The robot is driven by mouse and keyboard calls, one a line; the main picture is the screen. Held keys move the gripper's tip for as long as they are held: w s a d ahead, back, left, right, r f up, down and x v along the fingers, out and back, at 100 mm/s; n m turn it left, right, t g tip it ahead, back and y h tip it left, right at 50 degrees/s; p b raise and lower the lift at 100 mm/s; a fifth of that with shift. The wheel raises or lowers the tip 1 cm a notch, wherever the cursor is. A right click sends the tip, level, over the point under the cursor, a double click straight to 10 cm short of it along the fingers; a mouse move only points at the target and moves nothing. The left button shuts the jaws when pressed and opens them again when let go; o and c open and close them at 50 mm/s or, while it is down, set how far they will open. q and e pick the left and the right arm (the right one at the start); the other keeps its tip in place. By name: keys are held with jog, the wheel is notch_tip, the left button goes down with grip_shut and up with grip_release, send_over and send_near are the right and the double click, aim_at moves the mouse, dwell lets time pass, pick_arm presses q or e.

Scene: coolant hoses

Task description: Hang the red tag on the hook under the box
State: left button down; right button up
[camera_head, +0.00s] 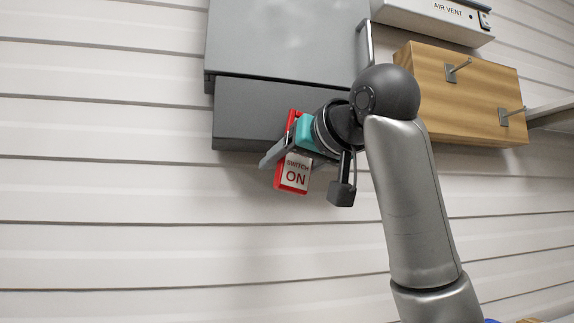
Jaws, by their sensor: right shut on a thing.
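I cannot tell whether the tag touches the box or a hook. No hook under the box can be made out; my gripper and wrist cover part of that edge. My left gripper is not in view.
A wooden board (430,95) with metal hooks (458,67) is on the wall at the right. A white box marked "AIR VENT" (430,15) is above it. A shelf edge (552,117) shows at far right. The slatted wall at left and below is clear.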

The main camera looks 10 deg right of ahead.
aim_at(292, 170)
dwell(0.4)
jog(key=o, duration=1.4)
jog(key=shift+o, duration=0.2)
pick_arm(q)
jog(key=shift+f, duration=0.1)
pick_arm(e)
jog(key=shift+s, duration=0.1)
jog(key=shift+s+f+b, duration=0.25)
jog(key=shift+s+b, duration=0.55)
jog(key=shift+s, duration=0.55)
jog(key=shift+s+f+b, duration=0.2)
jog(key=shift+s+b, duration=0.6)
jog(key=shift+s, duration=0.55)
jog(key=shift+s+d+f+b, duration=0.15)
jog(key=shift+s+b, duration=0.4)
jog(key=shift+s, duration=0.45)
jog(key=shift+s+b, duration=0.35)
jog(key=shift+s+f+b, duration=0.1)
jog(key=shift+s+b, duration=0.25)
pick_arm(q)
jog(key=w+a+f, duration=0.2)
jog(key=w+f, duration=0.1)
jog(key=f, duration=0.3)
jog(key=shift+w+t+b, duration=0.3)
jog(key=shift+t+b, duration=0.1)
pick_arm(e)
jog(key=shift+s, duration=0.55)
